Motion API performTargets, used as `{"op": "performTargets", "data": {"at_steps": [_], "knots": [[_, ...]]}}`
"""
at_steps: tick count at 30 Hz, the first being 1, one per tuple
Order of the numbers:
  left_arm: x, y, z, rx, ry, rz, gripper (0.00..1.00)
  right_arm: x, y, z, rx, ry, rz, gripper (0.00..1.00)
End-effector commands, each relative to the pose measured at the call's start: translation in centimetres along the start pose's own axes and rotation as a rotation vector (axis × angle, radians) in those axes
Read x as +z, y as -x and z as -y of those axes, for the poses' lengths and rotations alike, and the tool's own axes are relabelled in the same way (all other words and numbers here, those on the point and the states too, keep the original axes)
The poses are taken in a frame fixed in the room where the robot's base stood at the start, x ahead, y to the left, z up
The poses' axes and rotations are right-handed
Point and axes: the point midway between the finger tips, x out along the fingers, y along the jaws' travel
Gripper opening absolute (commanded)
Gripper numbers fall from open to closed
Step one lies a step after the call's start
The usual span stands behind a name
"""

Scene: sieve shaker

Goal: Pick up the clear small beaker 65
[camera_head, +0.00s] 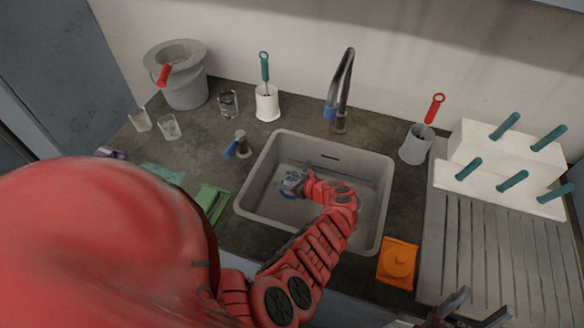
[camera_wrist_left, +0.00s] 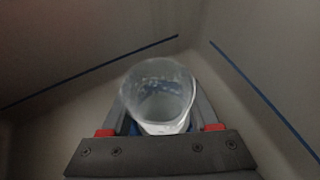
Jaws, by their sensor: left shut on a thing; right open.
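My left gripper (camera_head: 291,184) reaches into the sink (camera_head: 252,202) and is shut on a clear small beaker. In the left wrist view the beaker (camera_wrist_left: 160,90) sits between the two fingers with its round mouth toward the camera. In the head view the beaker is mostly hidden by the gripper. I cannot read a number on it. My right gripper (camera_head: 478,308) is at the bottom right edge of the head view, open, over the drainboard's near side.
Three clear glasses (camera_head: 169,127) stand on the counter left of the sink. A faucet (camera_head: 342,85) rises behind the sink. An orange pouch (camera_head: 398,264) lies right.

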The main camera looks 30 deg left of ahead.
Motion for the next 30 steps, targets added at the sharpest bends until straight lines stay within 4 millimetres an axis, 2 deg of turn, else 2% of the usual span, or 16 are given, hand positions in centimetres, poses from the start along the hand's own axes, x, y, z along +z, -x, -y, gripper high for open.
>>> {"op": "performTargets", "data": {"at_steps": [1,5,6,20,30], "knots": [[0.0,0.0,0.0,-0.001,0.0,-0.001,0.27,0.0,0.0,0.0,0.0,0.0,0.0,0.66],[0.0,0.0,0.0,-0.001,0.0,-0.001,0.03,0.0,0.0,0.0,0.0,0.0,0.0,0.66],[0.0,0.0,0.0,0.0,0.0,-0.001,0.0,0.0,0.0,0.0,0.0,0.0,0.0,0.66],[0.3,0.2,0.1,-0.001,0.001,0.001,0.0,0.0,-0.3,0.0,0.0,0.0,0.0,0.66],[2.1,1.2,0.0,0.0,0.001,0.002,0.0,-0.3,-1.7,-0.1,0.0,0.0,0.0,0.66]]}}
